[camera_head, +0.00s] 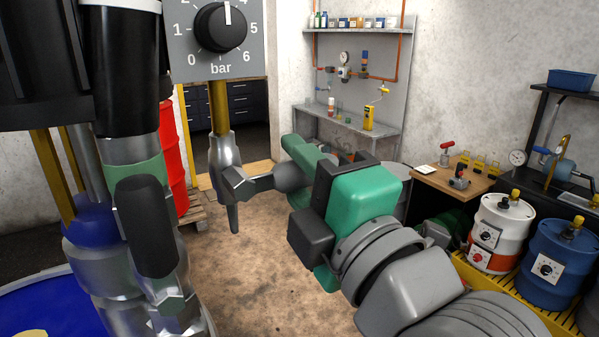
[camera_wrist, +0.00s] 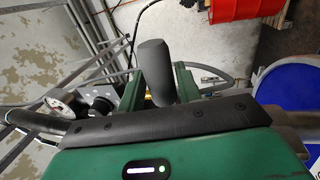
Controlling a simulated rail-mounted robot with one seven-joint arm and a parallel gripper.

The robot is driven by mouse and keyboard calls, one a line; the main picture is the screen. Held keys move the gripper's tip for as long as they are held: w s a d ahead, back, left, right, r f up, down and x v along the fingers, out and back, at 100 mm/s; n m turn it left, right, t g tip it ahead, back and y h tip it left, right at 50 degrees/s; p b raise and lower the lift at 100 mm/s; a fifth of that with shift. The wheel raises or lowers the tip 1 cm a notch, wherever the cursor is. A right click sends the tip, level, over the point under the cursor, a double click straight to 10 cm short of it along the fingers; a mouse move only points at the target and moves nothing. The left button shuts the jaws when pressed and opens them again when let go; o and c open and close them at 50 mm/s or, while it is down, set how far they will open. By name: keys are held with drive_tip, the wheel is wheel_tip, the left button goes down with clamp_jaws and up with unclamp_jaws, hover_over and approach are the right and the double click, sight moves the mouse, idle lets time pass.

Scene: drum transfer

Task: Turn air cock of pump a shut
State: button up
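A silver air cock (camera_head: 226,158) hangs on a brass pipe (camera_head: 219,104) below a grey regulator panel in the head view. Its lever sticks out to the right and ends in a rounded dark grey grip (camera_head: 290,176). My green gripper (camera_head: 309,160) is at that grip, coming from the right. In the wrist view the grip (camera_wrist: 156,72) stands between the two green fingers of my gripper (camera_wrist: 158,88). A gap shows on the grip's left side, so the fingers look open around it. The grip's lower end is hidden by my gripper body.
The regulator dial (camera_head: 220,27) is marked in bar. A second fitting with a long dark grip (camera_head: 146,226) stands close on the left, above a blue drum (camera_head: 40,300). A red drum (camera_head: 176,155) is behind. A white drum (camera_head: 500,222) and blue drum (camera_head: 556,262) stand right.

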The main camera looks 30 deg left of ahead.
drive_tip(key=shift+o, duration=0.9)
drive_tip(key=v, duration=0.8)
drive_tip(key=shift+p, duration=0.4)
drive_tip(key=shift+a, duration=0.15)
